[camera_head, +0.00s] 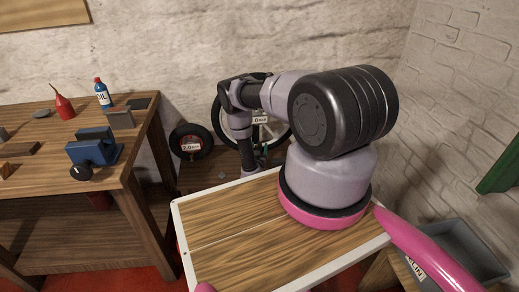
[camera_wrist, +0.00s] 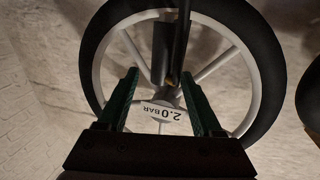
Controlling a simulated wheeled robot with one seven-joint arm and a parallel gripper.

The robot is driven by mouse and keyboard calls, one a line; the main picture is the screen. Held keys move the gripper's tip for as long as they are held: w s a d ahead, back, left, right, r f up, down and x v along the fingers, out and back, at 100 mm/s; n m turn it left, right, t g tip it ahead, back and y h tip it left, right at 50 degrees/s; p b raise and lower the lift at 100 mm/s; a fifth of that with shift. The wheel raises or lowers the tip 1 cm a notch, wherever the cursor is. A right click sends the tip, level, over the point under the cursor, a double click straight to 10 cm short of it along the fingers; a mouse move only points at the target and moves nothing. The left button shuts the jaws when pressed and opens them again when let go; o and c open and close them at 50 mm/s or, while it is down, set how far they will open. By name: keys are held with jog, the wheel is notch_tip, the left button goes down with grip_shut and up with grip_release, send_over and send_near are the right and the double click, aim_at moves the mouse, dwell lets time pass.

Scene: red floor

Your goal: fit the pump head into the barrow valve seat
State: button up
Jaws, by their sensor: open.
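A spoked wheel with a black tyre (camera_head: 216,122) stands against the wall behind my arm in the head view. In the wrist view the tyre (camera_wrist: 269,62) and pale spokes fill the middle. A white "2.0 BAR" tag (camera_wrist: 163,113) lies in line between my fingers. My gripper (camera_wrist: 160,73) is open, its two green fingers apart in front of the wheel. A dark upright rod with a small yellowish end (camera_wrist: 171,79) shows beyond the fingertips. I cannot tell whether it is the pump head. The valve seat cannot be made out; my arm hides part of the wheel in the head view.
A smaller dark wheel (camera_head: 190,142) with a red hub tag stands left of the spoked one. A workbench (camera_head: 140,150) at left holds a blue vise (camera_head: 95,148), a red oiler (camera_head: 63,105) and an oil bottle (camera_head: 102,94). A grey bin (camera_head: 465,250) stands at lower right.

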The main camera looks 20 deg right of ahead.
jog(key=shift+x, duration=1.25)
grip_shut()
jog(key=shift+a, duration=0.1)
